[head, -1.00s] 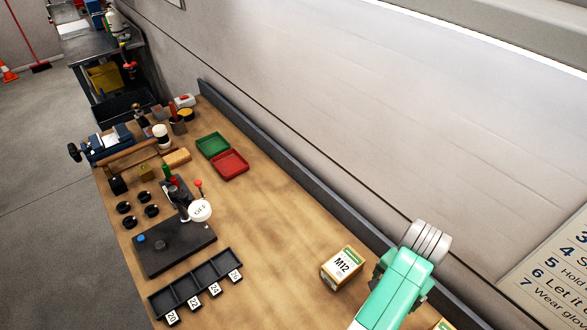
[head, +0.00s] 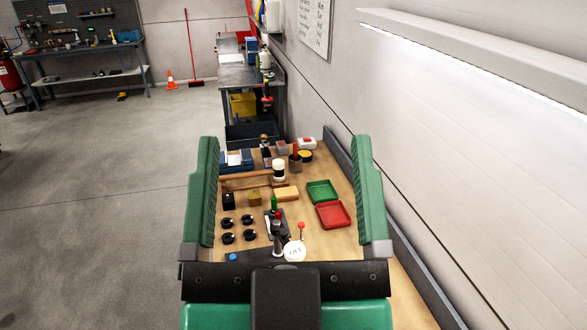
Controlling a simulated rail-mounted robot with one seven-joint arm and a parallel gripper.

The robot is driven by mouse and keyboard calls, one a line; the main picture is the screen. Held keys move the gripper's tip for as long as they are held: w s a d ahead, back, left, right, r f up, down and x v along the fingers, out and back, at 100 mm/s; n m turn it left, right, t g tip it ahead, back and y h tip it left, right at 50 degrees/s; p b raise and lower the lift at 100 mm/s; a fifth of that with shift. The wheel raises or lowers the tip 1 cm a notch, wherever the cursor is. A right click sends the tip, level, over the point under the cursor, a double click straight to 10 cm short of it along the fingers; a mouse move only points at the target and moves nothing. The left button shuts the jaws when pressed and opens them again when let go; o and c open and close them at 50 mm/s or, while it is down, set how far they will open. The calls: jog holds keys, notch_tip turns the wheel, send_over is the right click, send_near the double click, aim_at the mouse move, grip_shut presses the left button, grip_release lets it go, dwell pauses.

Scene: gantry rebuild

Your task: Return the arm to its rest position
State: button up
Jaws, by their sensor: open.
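My gripper (head: 285,145) is large in the head view, close to the camera. Its two ridged green fingers stand wide apart, one on the left and one on the right, pointing up the picture. It is open, and nothing is between the fingers that it holds; the bench items seen through the gap lie beyond it. Its dark palm and green body fill the bottom middle and hide the near part of the bench. The rest of my arm is not clearly seen.
Beyond the gap is the wooden bench (head: 338,240), with a green tray (head: 322,192), a red tray (head: 333,214), several black knobs and a round OFF sign (head: 294,251). The wall is close on the right. Open floor (head: 110,200) lies on the left.

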jog(key=shift+s+a+r, duration=0.1)
jog(key=shift+s+a, duration=0.05)
